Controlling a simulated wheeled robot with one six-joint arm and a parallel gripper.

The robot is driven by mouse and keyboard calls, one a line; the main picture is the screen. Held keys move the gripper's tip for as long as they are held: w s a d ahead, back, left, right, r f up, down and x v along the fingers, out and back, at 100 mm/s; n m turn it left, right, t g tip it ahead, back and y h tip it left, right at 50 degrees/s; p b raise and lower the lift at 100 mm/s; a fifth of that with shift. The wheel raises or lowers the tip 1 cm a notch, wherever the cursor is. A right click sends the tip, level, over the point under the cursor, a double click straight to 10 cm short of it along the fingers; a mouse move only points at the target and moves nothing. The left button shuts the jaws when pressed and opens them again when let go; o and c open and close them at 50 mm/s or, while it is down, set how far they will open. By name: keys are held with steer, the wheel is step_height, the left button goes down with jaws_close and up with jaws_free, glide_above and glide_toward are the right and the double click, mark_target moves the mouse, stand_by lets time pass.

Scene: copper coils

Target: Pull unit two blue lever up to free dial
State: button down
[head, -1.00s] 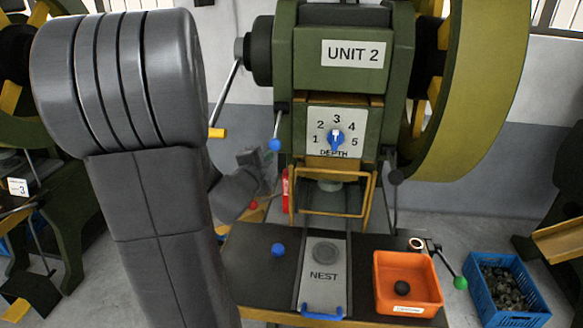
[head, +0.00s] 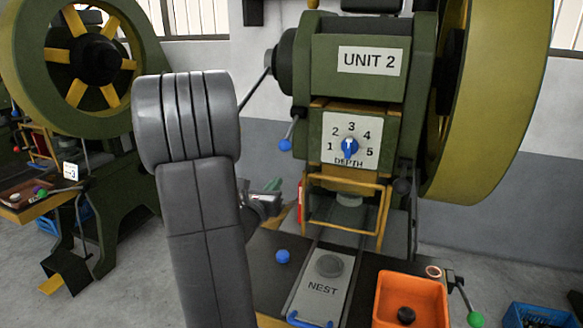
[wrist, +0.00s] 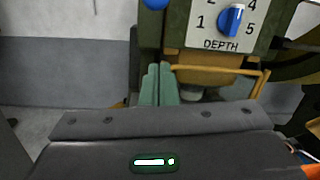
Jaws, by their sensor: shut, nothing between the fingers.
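The UNIT 2 press carries a small lever with a blue ball end (head: 286,145), hanging down at the left of the depth plate. The ball also shows, cut by the top edge, in the wrist view (wrist: 157,4). The blue depth dial (head: 350,148) sits on the white plate numbered 1 to 5, its white mark toward 3; it also shows in the wrist view (wrist: 232,20). My gripper (head: 272,185) is below the lever's ball and apart from it. Its green fingers (wrist: 157,83) are together and empty. My arm partly hides the gripper's body in the head view.
A yellow guard frame (head: 346,208) stands in front of the press, right of my gripper. Below are the NEST plate (head: 318,292), a loose blue ball (head: 282,256) and an orange bin (head: 391,282). A large wheel (head: 495,110) is at the right. Floor shows at left.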

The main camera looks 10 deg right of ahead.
mark_target(284, 150)
steer(key=w+d+r+p, duration=0.4)
steer(key=w+p, duration=0.1)
steer(key=w, duration=0.2)
steer(key=shift+d+r, duration=0.2)
steer(key=shift+r, duration=0.1)
steer(key=shift+r, duration=0.1)
steer(key=shift+s+a+r+g+p, duration=0.1)
steer(key=shift+s+r+g+p, duration=0.25)
steer(key=shift+r+p, duration=0.45)
steer(key=shift+s+a+g+y+p, duration=0.2)
steer(key=shift+g+y+p, duration=0.15)
steer(key=shift+y, duration=0.15)
